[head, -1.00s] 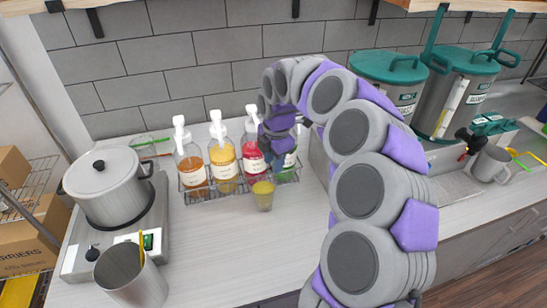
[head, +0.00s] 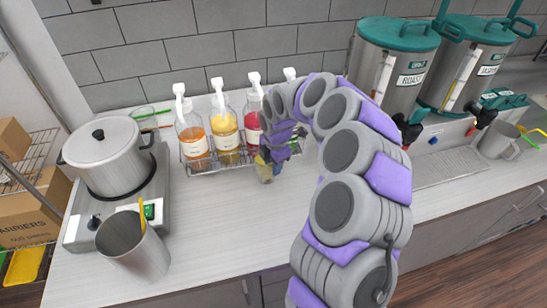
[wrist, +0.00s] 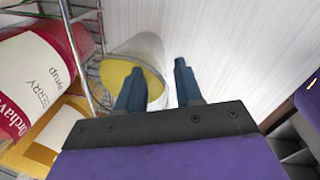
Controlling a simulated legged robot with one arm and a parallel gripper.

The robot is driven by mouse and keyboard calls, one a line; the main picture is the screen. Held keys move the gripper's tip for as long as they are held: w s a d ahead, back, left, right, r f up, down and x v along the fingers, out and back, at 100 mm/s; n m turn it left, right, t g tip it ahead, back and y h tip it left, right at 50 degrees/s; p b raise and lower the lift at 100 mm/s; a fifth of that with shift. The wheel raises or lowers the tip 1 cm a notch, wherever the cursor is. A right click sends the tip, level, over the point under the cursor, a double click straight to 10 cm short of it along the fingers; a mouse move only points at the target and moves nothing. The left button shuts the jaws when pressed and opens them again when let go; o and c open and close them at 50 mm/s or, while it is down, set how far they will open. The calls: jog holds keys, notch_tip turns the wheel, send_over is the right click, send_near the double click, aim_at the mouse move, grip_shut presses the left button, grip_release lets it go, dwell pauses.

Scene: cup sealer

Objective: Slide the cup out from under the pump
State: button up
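The clear cup (head: 264,172) with yellow liquid stands on the counter just in front of the rack of pump bottles, near the red bottle's front. In the wrist view the cup (wrist: 148,52) appears ahead of my fingers, its yellow contents (wrist: 132,78) visible. My gripper (head: 277,162) is at the cup's right side in the head view, partly covering it. In the wrist view my gripper (wrist: 160,78) is open; the left finger overlaps the cup and the right finger is beyond its right edge. Contact with the cup cannot be told.
The wire rack (head: 200,167) holds several pump bottles; the red berry syrup bottle (wrist: 35,80) is close to my gripper. A pot (head: 103,155) on a burner and a metal pitcher (head: 133,246) stand at left. The counter in front of the rack (head: 215,220) is clear.

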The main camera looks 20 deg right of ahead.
jog(key=shift+f, duration=0.25)
grip_shut()
dwell(0.5)
